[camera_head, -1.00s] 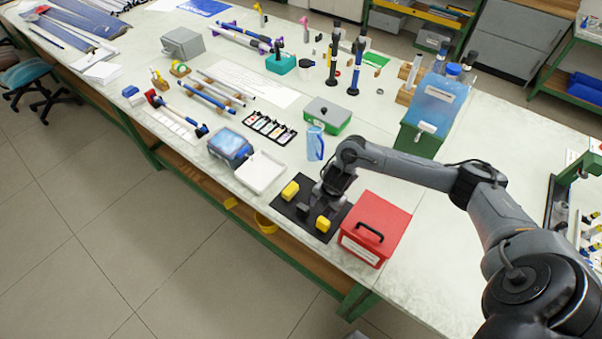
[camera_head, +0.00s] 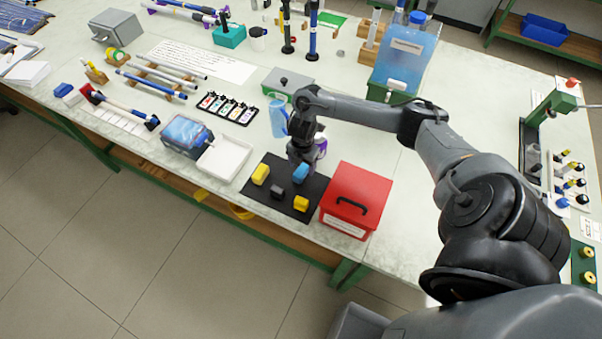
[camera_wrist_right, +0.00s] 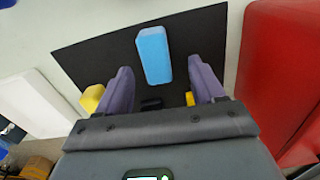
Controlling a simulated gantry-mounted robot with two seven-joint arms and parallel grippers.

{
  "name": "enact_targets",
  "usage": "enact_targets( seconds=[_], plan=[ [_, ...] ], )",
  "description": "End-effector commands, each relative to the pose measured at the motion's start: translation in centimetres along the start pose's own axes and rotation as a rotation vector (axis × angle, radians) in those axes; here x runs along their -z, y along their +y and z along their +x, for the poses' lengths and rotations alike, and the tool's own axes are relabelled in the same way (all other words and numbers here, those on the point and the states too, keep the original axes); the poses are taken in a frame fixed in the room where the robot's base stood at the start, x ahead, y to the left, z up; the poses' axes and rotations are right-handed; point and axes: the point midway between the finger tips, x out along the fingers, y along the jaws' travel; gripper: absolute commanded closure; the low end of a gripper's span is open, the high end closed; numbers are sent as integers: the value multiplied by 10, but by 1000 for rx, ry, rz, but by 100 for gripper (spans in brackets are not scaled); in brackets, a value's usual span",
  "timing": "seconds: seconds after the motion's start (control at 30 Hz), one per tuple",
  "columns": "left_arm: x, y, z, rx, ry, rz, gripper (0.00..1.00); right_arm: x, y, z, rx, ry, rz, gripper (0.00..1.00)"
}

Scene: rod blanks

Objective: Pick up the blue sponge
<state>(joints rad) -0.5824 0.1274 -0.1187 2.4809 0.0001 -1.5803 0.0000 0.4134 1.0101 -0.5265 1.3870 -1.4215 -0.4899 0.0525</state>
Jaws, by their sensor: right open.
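The blue sponge (camera_head: 300,173) lies on a black mat (camera_head: 254,194) near the bench's front edge. In the right wrist view the blue sponge (camera_wrist_right: 154,55) is a light blue block, with its near end level with the gap between the fingertips. My right gripper (camera_head: 297,163) is beside the sponge on its far side, fingers pointing down. In the right wrist view the right gripper (camera_wrist_right: 160,66) is open and empty, one finger to each side of the sponge's line. I cannot tell its exact height above the mat. My left gripper is not in view.
Two yellow sponges (camera_head: 260,174) and a dark grey block (camera_head: 278,191) share the mat. A red box (camera_head: 357,190) with a black handle stands close on the right. A blue jug (camera_head: 278,118) stands behind, and a white tray (camera_head: 224,158) lies on the left.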

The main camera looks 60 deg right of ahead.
Motion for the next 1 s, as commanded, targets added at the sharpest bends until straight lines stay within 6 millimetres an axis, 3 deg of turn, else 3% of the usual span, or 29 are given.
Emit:
enact_targets(
  seconds=[0.3, 0.63, 1.0],
  plan=[
    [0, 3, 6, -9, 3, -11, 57, 0, 5, 39, 2, 0, 0, 32],
    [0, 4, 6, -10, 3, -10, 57, -1, 5, 43, 0, -1, 0, 32],
    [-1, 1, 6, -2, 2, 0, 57, -1, 5, 43, 0, -1, 0, 87]
  ],
)
